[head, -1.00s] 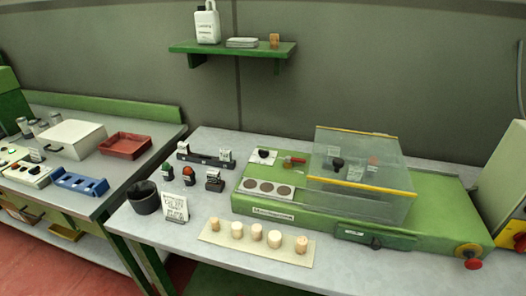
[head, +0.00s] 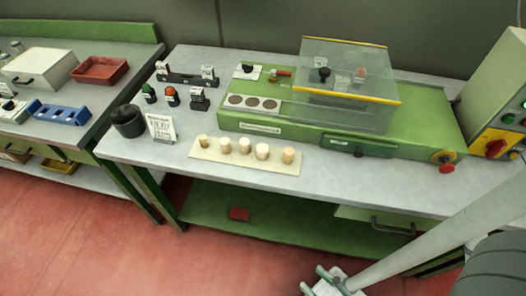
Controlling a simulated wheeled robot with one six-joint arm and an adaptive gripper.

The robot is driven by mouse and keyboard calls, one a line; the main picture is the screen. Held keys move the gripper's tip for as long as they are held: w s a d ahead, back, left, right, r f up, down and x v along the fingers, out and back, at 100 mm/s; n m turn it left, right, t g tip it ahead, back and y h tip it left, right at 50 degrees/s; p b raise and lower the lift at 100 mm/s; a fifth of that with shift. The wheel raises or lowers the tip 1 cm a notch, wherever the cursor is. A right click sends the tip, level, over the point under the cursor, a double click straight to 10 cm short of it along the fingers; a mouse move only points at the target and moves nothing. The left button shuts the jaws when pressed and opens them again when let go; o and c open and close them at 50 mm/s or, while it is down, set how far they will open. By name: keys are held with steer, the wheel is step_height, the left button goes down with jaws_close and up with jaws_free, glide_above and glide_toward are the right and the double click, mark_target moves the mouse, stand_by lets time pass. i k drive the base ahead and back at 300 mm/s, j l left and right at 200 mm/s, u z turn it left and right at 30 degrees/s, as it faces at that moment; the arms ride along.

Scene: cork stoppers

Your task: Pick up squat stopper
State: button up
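Several cork stoppers stand in a row on a cream mat (head: 230,161) near the front edge of the bench, in the head view. From left to right they are a small darker one (head: 203,141), a pale one (head: 225,145), another pale one (head: 244,146), a wider pale one (head: 262,152) and a tan one (head: 288,155). Which one is the squat stopper I cannot tell for sure at this size. My gripper (head: 322,281) is at the bottom edge, low in front of the bench and well away from the stoppers. Its fingers are partly cut off, and their opening is unclear.
A green machine (head: 420,130) with a clear yellow-edged cover (head: 345,85) stands behind the mat. A dark cup (head: 128,121) and a white sign (head: 160,127) stand to the left.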

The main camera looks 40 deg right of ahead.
mark_target(262, 149)
steer(key=i+j, duration=0.1)
steer(key=j, duration=0.75)
steer(key=j+z, duration=0.1)
steer(key=j, duration=0.8)
steer(key=i, duration=0.05)
